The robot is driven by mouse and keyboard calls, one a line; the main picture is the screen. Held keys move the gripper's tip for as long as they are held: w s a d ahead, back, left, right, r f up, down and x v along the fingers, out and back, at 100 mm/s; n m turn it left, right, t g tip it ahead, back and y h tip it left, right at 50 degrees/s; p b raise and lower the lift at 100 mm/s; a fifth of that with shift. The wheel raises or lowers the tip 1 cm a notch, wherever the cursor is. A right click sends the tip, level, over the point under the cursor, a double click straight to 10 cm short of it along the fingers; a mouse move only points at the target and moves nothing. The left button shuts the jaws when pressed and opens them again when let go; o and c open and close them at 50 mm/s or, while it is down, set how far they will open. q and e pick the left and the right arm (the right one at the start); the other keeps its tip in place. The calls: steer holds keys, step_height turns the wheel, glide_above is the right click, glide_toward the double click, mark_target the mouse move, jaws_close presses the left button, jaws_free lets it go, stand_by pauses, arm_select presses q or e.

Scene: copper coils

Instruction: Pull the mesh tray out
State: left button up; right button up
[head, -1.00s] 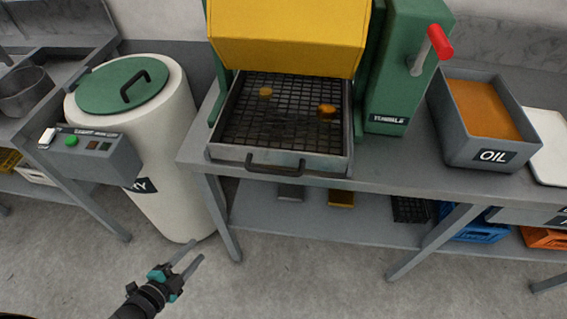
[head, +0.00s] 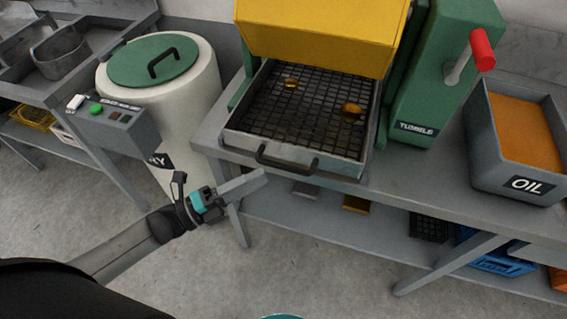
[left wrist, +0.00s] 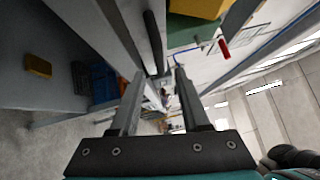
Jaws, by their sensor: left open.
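The mesh tray (head: 296,149) sits on the bench beneath the raised yellow cover of the green machine. It has a grey rim, a dark grid and two small copper pieces (head: 352,112) on it. Its dark handle (head: 287,164) faces front, and a dark bar that looks like this handle (left wrist: 154,42) shows in the left wrist view. My left gripper (head: 263,176) is open and empty, just below and in front of the handle, apart from it as far as I can tell. Its two fingers (left wrist: 158,76) are spread in the left wrist view. My right gripper is not in view.
The green machine (head: 440,75) has a red-tipped lever. An oil bin (head: 480,160) stands right of it. A white drum with a green lid (head: 155,62) and a control box stands at left. The lower shelf (head: 390,230) holds crates. Floor in front is clear.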

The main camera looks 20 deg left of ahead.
mark_target(283, 165)
arm_select(q)
steer(key=x, duration=0.7)
steer(key=shift+w+d, duration=0.1)
jaws_close()
stand_by(1.2)
